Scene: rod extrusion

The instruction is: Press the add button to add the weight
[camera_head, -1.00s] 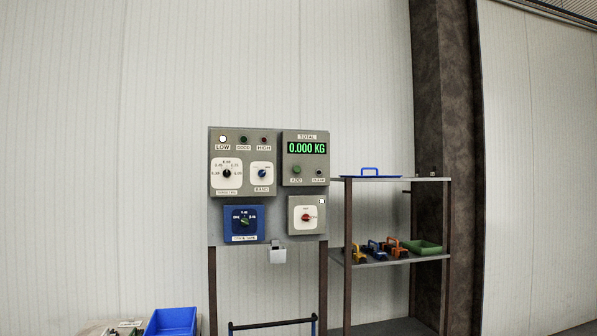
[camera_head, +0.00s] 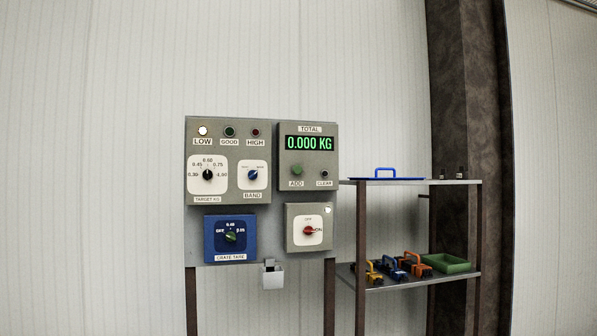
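The green ADD button (camera_head: 297,171) sits on the grey TOTAL box (camera_head: 328,160) at the upper right of the panel, above its ADD label. The green display (camera_head: 309,143) over it reads 0.000 KG. A small dark CLEAR button (camera_head: 324,173) is to the right of ADD. The white LOW lamp (camera_head: 203,131) looks lit; the GOOD lamp (camera_head: 229,132) and HIGH lamp (camera_head: 255,133) look dark. Neither of my grippers shows in the head view.
The panel (camera_head: 270,211) also carries a target dial (camera_head: 208,175), a band dial (camera_head: 252,175), a blue crate tare dial (camera_head: 230,237) and a red-knobbed switch (camera_head: 308,230). Right of it, a shelf (camera_head: 405,286) holds coloured handled items and a green tray (camera_head: 449,264).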

